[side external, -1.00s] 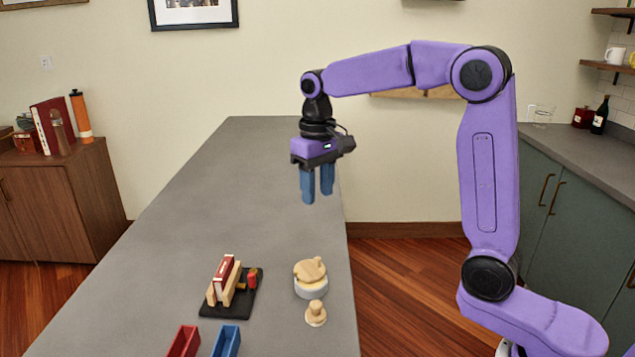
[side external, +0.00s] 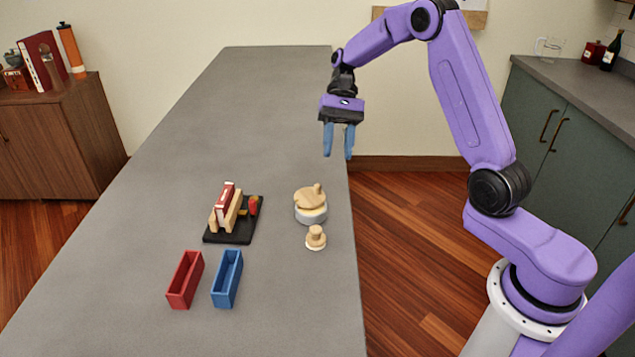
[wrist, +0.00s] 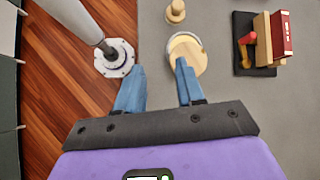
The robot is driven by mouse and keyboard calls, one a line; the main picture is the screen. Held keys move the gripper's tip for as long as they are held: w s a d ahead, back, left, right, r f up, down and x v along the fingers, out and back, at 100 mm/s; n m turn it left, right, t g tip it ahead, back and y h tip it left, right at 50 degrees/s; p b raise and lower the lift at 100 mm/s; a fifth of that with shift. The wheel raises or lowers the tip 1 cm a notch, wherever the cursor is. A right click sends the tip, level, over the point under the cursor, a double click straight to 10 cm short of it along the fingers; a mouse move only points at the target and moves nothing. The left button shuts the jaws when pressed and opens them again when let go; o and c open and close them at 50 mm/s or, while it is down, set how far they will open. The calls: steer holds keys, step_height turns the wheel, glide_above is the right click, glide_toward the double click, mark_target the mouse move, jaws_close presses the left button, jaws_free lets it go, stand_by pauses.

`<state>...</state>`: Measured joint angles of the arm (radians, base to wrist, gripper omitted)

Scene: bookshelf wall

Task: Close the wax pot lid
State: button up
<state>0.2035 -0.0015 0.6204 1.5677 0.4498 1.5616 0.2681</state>
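The wax pot (side external: 313,216) is a short, pale grey round pot near the right edge of the grey table. Its wooden lid (side external: 308,197), with a small raised knob, lies on top, off-centre, leaving a cream crescent of the inside showing. In the wrist view, the pot (wrist: 203,48) and lid (wrist: 187,57) are partly behind a finger. My gripper (side external: 338,155) is open and empty, pointing down, above and beyond the pot in the side view. Its two blue fingers (wrist: 160,68) are apart in the wrist view.
A wooden stamp (side external: 315,238) stands just in front of the pot. To the left is a black base (side external: 226,237) with a wooden holder and red book (side external: 224,200). Red (side external: 185,280) and blue (side external: 227,279) trays stand nearer. The far table (side external: 260,100) is clear.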

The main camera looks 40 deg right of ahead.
mark_target(320, 186)
steer(key=d+f+m+t+y, duration=0.6)
steer(key=d+f+m+y, duration=0.3)
steer(key=d+m+y, duration=0.2)
steer(key=a, duration=1.7)
steer(key=shift+w+a+r, duration=0.1)
steer(key=shift+a+r, duration=0.05)
steer(key=shift+r, duration=0.1)
jaws_close()
